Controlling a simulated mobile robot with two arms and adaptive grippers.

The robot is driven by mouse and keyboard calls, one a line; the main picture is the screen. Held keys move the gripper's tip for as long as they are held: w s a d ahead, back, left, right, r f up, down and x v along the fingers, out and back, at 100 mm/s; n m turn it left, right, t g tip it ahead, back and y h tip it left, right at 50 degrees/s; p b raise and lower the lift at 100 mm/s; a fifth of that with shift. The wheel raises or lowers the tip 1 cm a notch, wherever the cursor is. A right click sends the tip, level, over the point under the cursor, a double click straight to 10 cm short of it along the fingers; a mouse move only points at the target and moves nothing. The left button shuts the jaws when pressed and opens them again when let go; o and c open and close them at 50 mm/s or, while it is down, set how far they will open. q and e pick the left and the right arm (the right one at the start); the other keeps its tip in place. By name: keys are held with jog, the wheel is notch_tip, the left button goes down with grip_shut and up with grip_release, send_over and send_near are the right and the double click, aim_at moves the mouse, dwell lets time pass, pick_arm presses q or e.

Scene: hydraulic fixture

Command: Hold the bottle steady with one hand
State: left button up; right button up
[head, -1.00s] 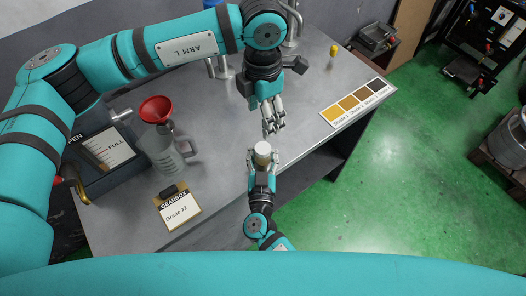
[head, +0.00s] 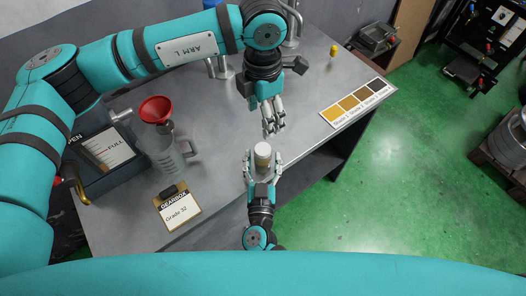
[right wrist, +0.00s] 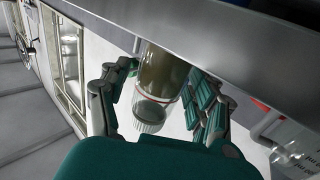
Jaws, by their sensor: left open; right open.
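The bottle (head: 262,160) has a pale cap and stands between the fingers of my right gripper, at the table's front edge in the head view. In the right wrist view the bottle (right wrist: 160,75) is clear with brownish liquid, a red line and a ribbed whitish cap. My right gripper (head: 263,154) is open, with fingers on both sides of the bottle; gaps show beside it in the wrist view (right wrist: 158,95). My left gripper (head: 273,126) is open and empty, just beyond the bottle. I cannot tell what the bottle's base rests on.
A grey table (head: 225,120) holds a clear jug (head: 165,155) with a red funnel (head: 157,109), a "Grade 32" card (head: 178,208), a colour shade chart (head: 357,102), a small yellow-topped item (head: 334,51) and a gauge box (head: 100,150). Green floor lies to the right.

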jog(key=s, duration=0.9)
jog(key=shift+s+a, duration=0.1)
